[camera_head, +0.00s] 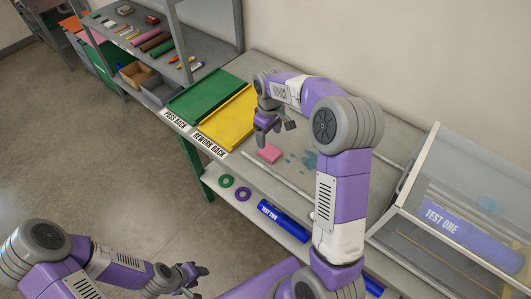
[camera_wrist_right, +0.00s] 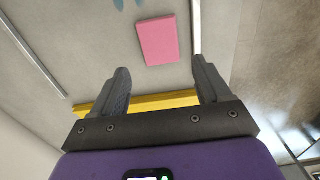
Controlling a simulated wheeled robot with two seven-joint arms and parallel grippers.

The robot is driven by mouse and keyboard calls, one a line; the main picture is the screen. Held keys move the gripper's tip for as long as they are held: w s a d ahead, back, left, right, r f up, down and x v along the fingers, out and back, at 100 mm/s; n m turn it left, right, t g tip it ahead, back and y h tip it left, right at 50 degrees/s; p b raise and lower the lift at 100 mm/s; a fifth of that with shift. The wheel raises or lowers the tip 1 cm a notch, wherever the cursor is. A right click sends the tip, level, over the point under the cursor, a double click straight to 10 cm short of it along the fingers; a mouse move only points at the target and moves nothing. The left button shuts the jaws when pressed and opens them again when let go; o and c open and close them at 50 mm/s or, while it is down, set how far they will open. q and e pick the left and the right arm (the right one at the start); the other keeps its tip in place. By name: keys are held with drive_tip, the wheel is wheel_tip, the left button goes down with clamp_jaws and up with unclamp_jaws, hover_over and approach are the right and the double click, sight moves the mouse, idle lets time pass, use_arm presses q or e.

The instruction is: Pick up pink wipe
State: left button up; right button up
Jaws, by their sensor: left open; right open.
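The pink wipe (camera_head: 269,153) is a small flat pink block on the grey cart top, right of the yellow rack. In the right wrist view the wipe (camera_wrist_right: 158,41) lies flat beyond the fingertips, roughly centred between them. My right gripper (camera_head: 275,127) hangs above the cart top, just behind and beside the wipe. Its two fingers (camera_wrist_right: 160,78) are apart with nothing between them, and it does not touch the wipe. My left gripper (camera_head: 199,276) is low at the bottom of the head view, away from the cart, open and empty.
The yellow rework rack (camera_head: 228,119) and green pass rack (camera_head: 203,95) stand left of the wipe. A pale rod (camera_head: 268,174) lies in front of it, and bluish spots (camera_head: 308,160) lie right. A clear-sided box (camera_head: 460,215) stands far right. Blue tube (camera_head: 270,218) sits on the lower shelf.

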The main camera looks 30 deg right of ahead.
sight(268, 150)
drive_tip(key=shift+w+f, duration=0.2)
drive_tip(key=shift+f, duration=0.4)
wheel_tip(268, 150, down, 7)
drive_tip(key=shift+a+r+b, duration=0.1)
drive_tip(key=shift+b, duration=0.7)
drive_tip(key=c, duration=0.8)
drive_tip(key=shift+r, duration=0.1)
wheel_tip(268, 150, up, 10)
drive_tip(key=p, duration=0.2)
